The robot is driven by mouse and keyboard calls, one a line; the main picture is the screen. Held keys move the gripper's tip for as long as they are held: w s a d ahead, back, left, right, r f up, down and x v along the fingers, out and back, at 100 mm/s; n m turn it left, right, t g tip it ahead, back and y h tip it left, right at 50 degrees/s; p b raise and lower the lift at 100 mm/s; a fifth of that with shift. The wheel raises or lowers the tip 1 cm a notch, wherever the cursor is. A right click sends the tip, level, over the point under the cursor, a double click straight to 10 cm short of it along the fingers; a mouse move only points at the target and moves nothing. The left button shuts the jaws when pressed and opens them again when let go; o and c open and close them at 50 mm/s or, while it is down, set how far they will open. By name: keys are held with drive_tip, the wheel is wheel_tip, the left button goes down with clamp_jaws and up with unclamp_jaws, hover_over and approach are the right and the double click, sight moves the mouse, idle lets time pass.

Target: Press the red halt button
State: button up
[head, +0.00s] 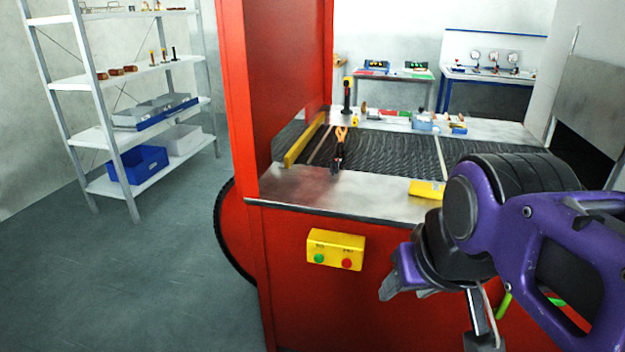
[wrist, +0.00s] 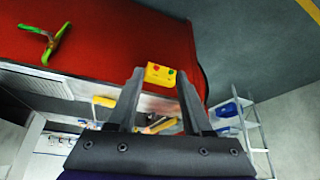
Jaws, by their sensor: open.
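A yellow control box (head: 335,237) is fixed to the red front panel of the machine, below its metal top. The red button (head: 347,264) is on the box's right side, with a green button (head: 319,258) to its left. My gripper (head: 405,284) is to the right of the box, apart from it. In the wrist view my gripper (wrist: 160,76) has its fingers spread and empty. The box (wrist: 160,80) shows between and beyond the fingertips there, with the red button (wrist: 156,67) at left and the green one (wrist: 171,72) at right.
A dark mesh belt (head: 390,153) runs behind the metal edge, with tools and a yellow block (head: 427,189) lying nearby. A green handle (wrist: 45,42) is on the red panel. A shelf rack (head: 110,135) stands at left. The floor (head: 150,270) between is clear.

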drive_tip(key=shift+w+a, duration=0.1)
clamp_jaws()
idle(1.5)
